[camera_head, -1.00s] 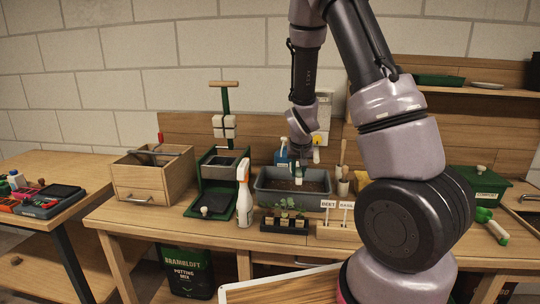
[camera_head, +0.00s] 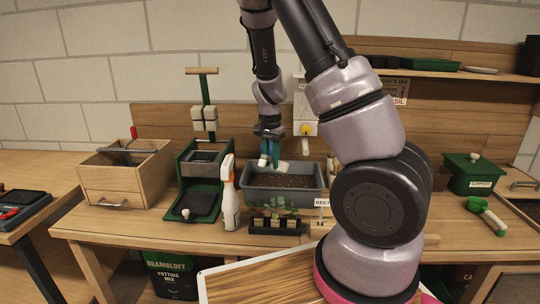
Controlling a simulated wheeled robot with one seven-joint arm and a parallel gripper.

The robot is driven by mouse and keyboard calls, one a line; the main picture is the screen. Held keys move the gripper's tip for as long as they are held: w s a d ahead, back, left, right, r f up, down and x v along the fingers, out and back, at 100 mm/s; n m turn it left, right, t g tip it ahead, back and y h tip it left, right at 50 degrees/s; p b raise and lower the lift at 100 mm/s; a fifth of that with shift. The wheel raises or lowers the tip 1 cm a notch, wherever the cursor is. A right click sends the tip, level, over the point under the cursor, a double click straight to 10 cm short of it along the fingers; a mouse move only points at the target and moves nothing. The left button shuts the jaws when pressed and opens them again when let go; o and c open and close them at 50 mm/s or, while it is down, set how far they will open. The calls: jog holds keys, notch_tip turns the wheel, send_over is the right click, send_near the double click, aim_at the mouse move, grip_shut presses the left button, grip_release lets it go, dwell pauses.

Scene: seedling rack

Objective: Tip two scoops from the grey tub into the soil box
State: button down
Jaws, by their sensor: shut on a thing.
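The grey tub (camera_head: 317,181) stands mid-bench and holds dark brown soil. My gripper (camera_head: 269,153) hangs above its back left part, pointing down. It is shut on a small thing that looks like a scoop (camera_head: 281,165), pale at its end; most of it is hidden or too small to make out. I cannot tell whether it carries soil. Left of the tub stands a green press (camera_head: 186,203) with a box-like part (camera_head: 203,157) and an upright T-handle. I cannot tell for sure which thing is the soil box.
A wooden box (camera_head: 108,180) is at the left. My arm hides the bench right of the tub.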

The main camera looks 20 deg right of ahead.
jog(key=shift+g+y, duration=0.8)
jog(key=shift+y, duration=0.1)
jog(key=shift+w+d+f, duration=0.25)
jog(key=shift+d+f, duration=0.05)
jog(key=shift+f, duration=1.05)
jog(key=shift+w+d+f, duration=0.25)
jog(key=shift+d+f, duration=0.1)
jog(key=shift+f, duration=1)
jog(key=shift+w+d+f, duration=0.25)
jog(key=shift+d+f, duration=0.05)
jog(key=shift+f, duration=1.05)
jog(key=shift+w+d+f+t+h, duration=0.2)
jog(key=shift+w+d+t+h, duration=0.2)
jog(key=shift+w+d+h, duration=0.1)
jog(key=t+h, duration=0.1)
jog(key=f+t+h, duration=0.1)
jog(key=shift+s+a+h, duration=0.3)
jog(key=shift+s+a, duration=0.05)
jog(key=shift+s, duration=0.05)
jog(key=shift+r+t, duration=0.2)
jog(key=shift+t, duration=0.1)
jog(key=shift+s+a+r+t+h, duration=0.3)
jog(key=shift+r+t+h, duration=0.15)
jog(key=shift+r, duration=1.2)
jog(key=shift+s+a+r+t+h, duration=0.2)
jog(key=shift+a+r+t+h, duration=0.25)
jog(key=shift+r, duration=1.2)
jog(key=shift+s+a+r+t+h, duration=0.25)
jog(key=shift+r+h, duration=0.35)
jog(key=shift+r, duration=1.05)
